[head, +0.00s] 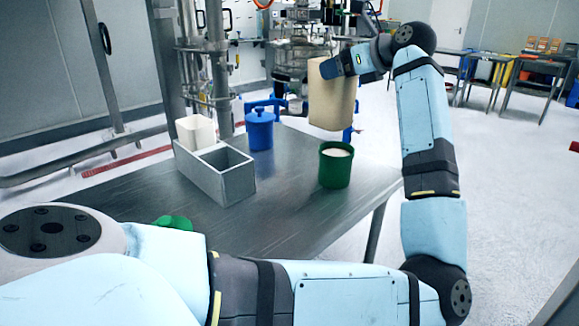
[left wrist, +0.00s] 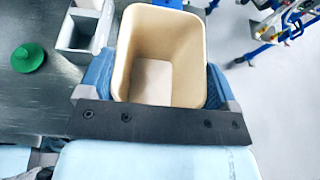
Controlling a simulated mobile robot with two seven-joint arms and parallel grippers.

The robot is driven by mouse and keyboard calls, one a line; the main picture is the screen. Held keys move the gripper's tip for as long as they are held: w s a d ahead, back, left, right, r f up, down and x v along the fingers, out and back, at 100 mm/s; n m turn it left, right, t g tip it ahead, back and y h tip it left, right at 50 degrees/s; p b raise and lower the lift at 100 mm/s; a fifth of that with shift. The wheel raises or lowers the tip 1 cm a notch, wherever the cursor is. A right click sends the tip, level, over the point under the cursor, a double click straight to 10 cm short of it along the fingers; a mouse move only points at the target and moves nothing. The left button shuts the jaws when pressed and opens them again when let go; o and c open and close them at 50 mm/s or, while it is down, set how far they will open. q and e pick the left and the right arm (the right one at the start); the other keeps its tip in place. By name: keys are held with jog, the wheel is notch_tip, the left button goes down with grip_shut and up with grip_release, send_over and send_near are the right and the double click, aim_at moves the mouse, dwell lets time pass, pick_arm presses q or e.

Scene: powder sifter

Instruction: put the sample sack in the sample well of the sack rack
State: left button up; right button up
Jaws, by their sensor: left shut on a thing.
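The sample sack (head: 331,103) is a tan, open-topped, stiff-walled sack. My left gripper (head: 338,66) is shut on it and holds it up in the air, above the far right part of the table. In the left wrist view the sack (left wrist: 160,55) shows from above, upright and empty inside as far as I can see, between the blue fingers. The grey sack rack (head: 229,188) stands on the table, to the left of the held sack and apart from it. Its nearer well is empty; its farther well holds a cream sack (head: 196,131). My right gripper is not in view.
A blue lidded canister (head: 260,132) stands behind the rack. A green cup (head: 335,168) of pale powder stands near the table's right edge. A green lid (left wrist: 28,57) lies near the rack. Metal equipment (head: 300,55) stands beyond the table (head: 270,220). The tabletop between rack and cup is clear.

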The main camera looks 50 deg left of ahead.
aim_at(307, 74)
pick_arm(q)
jog(key=shift+n+g, duration=0.3)
jog(key=shift+g, duration=0.1)
jog(key=s+a+p, duration=0.1)
jog(key=p, duration=0.1)
jog(key=s+a+f+p, duration=0.1)
jog(key=a+p, duration=0.1)
jog(key=s+a+p, duration=0.2)
jog(key=p, duration=0.1)
jog(key=shift+f, duration=0.3)
jog(key=s+a+r+p, duration=0.3)
jog(key=s+a+p, duration=0.1)
jog(key=s+p, duration=0.5)
jog(key=s+a+r+p, duration=0.2)
jog(key=s+a+p, duration=0.3)
jog(key=s+p, duration=0.45)
notch_tip(307, 74, down, 20)
jog(key=p, duration=0.1)
jog(key=shift+w+t+p, duration=0.25)
jog(key=shift+t+p, duration=0.1)
jog(key=shift+t, duration=0.05)
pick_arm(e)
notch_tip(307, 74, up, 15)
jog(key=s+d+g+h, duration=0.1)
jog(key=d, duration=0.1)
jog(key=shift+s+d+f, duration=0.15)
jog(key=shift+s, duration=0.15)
pick_arm(q)
jog(key=shift+d, duration=0.1)
